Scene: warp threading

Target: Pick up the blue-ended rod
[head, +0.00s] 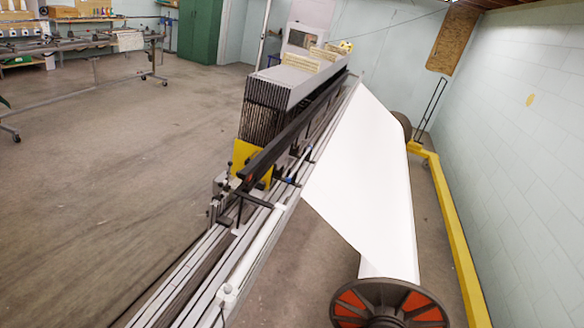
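I cannot clearly make out a blue-ended rod. A small blue spot (290,181) shows on the long metal rail machine (236,262), near short dark bars. It is too small to tell whether it is a rod's end. My gripper is not in view.
A white sheet (375,180) runs down to a roller with a large orange-and-grey flanged wheel (390,305). A yellow floor rail (452,225) runs along the right wall. A wheeled metal frame (95,55) and green cabinet (199,30) stand at the back left. The left floor is clear.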

